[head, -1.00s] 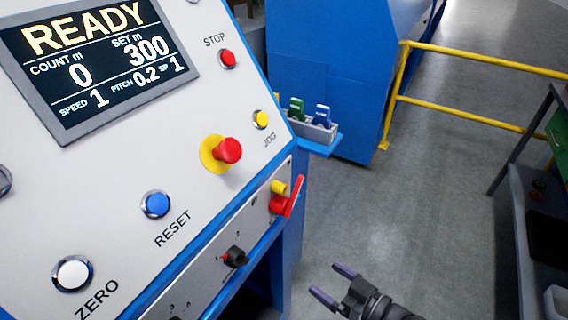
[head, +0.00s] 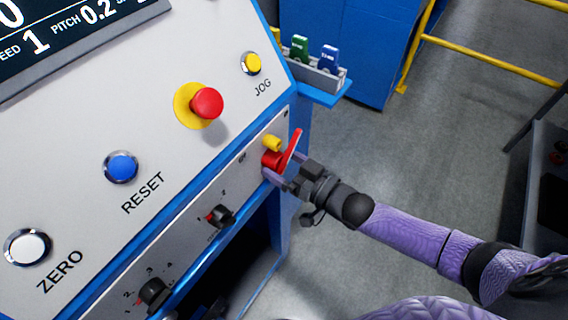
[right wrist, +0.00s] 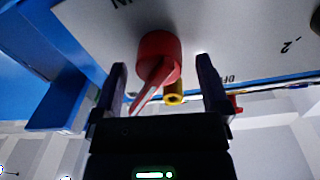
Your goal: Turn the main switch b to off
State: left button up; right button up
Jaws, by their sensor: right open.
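The main switch is a red rotary handle (head: 291,149) with a round red hub, on the right end of the lower panel strip in the head view. A yellow piece (head: 272,143) sits beside it. My right gripper (head: 284,169) is at the switch, its fingers pointing at the panel. In the right wrist view the red switch (right wrist: 158,60) lies between the two spread fingers, its lever slanting down-left; I cannot tell whether a finger touches it. My right gripper (right wrist: 160,90) is open. Part of the hub is hidden in the head view. My left gripper is not in view.
Above the switch are a red emergency button (head: 207,103) on a yellow plate and a yellow JOG button (head: 251,64). A black knob (head: 220,215) is on the same strip, lower left. A blue shelf (head: 322,92) with tags juts out behind. Open floor lies to the right.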

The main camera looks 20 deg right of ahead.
grip_shut()
dwell(0.4)
